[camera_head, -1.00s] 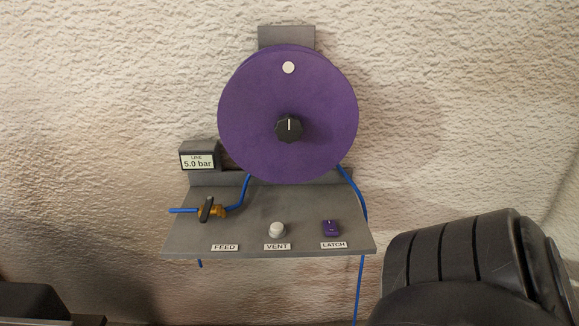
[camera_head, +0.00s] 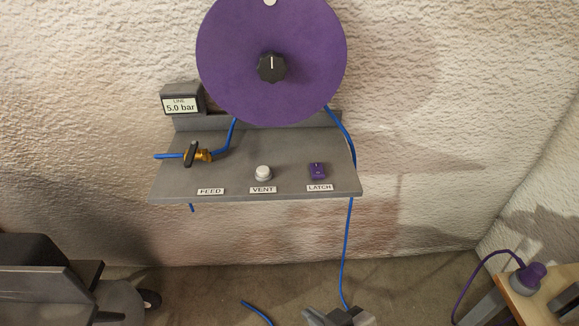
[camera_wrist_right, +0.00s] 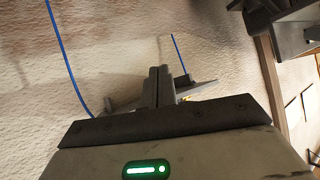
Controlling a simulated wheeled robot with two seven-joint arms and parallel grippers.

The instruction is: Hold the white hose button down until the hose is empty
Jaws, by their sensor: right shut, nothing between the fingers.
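The white button (camera_head: 262,172) stands up from the grey shelf (camera_head: 225,178) above the VENT label, with nothing touching it. The gauge (camera_head: 181,104) reads LINE 5.0 bar. The blue hose (camera_head: 346,250) hangs from the purple reel (camera_head: 300,95) past the shelf's right side. My right gripper (camera_head: 342,316) is at the bottom edge of the head view, below the shelf and apart from the button. The right wrist view shows its fingers (camera_wrist_right: 160,84) shut and empty, with the hose (camera_wrist_right: 66,60) to their left. My left gripper is not in view.
A brass feed valve (camera_head: 197,155) with a black handle is at the shelf's left. A purple latch (camera_head: 317,170) is right of the button. A wooden-topped table (camera_head: 545,298) with a purple corded object (camera_head: 528,276) stands at the lower right.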

